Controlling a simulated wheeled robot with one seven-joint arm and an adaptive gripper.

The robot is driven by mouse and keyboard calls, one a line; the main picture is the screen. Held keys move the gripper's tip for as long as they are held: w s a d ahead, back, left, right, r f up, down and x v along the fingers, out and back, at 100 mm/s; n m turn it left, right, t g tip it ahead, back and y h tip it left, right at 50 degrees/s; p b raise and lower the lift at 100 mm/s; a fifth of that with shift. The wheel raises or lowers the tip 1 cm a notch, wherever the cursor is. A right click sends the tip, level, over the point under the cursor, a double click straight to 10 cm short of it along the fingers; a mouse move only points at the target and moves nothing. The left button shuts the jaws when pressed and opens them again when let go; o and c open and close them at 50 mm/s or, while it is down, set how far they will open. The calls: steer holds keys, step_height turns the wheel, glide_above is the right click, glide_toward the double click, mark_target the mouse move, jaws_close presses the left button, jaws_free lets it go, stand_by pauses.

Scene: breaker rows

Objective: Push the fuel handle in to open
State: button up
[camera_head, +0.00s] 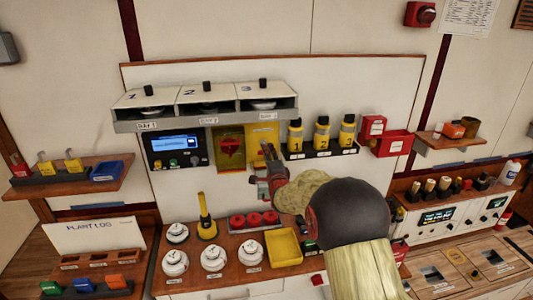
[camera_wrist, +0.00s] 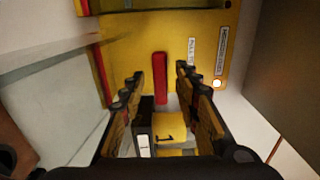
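The fuel handle looks like a narrow red bar (camera_wrist: 160,78) on a yellow plate (camera_wrist: 205,25) in the wrist view. The plate carries white label strips and a small lit round spot. In the head view the yellow plate (camera_head: 262,131) is on the wall board; the handle is hidden behind my gripper there. My gripper (camera_head: 267,152) is in front of the plate's lower part. In the wrist view its fingers (camera_wrist: 159,80) are spread, one on each side of the red bar, with visible gaps. I cannot tell how far the fingertips are from the plate.
A yellow panel with a red rotary knob (camera_head: 230,147) is just left. Numbered yellow bottles (camera_head: 322,133) stand on a black rack at right; bottle 1 (camera_wrist: 172,134) shows between my fingers. A shelf (camera_head: 206,116) juts out above. Red knobs (camera_head: 254,220) and a yellow tray (camera_head: 283,247) lie below.

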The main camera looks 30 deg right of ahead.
steer(key=shift+x, duration=0.9)
steer(key=shift+c, duration=1.2)
jaws_close()
steer(key=shift+f, duration=0.1)
